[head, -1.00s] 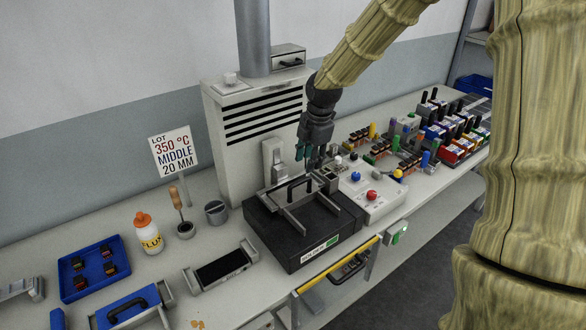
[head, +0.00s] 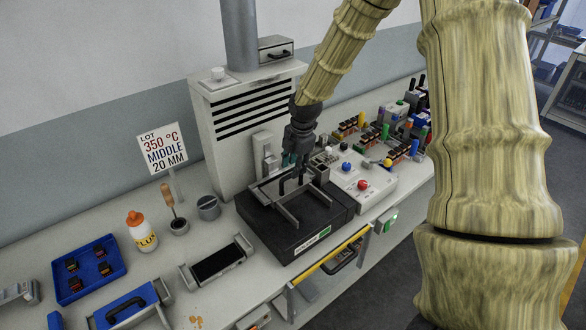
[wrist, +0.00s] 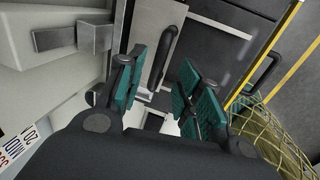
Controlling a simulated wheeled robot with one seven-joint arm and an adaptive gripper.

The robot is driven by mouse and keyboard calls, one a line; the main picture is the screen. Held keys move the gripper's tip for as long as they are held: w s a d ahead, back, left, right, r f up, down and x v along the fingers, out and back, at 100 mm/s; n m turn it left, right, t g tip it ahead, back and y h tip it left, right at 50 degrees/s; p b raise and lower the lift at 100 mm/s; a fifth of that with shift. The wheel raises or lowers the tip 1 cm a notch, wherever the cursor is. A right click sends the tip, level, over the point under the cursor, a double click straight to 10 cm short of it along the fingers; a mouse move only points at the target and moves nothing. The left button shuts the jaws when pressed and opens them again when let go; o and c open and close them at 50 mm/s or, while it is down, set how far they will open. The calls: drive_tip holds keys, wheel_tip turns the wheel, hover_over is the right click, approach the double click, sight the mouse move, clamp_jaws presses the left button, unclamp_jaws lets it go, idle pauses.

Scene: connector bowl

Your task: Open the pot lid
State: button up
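The pot is a low black box (head: 322,215) with a label on its front, standing on the bench. Its lid carries a dark bar handle (head: 283,186) between grey metal rails. In the wrist view the handle (wrist: 163,58) lies on the grey lid plate (wrist: 205,55), ahead of my fingers. My gripper (head: 297,172) points down above the handle's right part and partly hides it. In the wrist view my gripper (wrist: 166,90) has its teal finger pads apart, with nothing held between them. I cannot tell whether a finger touches the handle.
A vented cabinet (head: 245,110) with a pipe stands behind the pot. A button panel (head: 362,184) is at its right, with several connectors beyond. A dark tray (head: 216,264), flux bottle (head: 142,234) and blue tray (head: 88,270) are left. A yellow rail (head: 330,256) runs along the front.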

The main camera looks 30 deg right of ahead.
sight(286, 177)
drive_tip(key=shift+w+f+p, duration=0.2)
drive_tip(key=shift+f, duration=0.6)
drive_tip(key=shift+w+f+p, duration=0.15)
drive_tip(key=shift+f+p, duration=0.05)
drive_tip(key=shift+f, duration=0.55)
clamp_jaws()
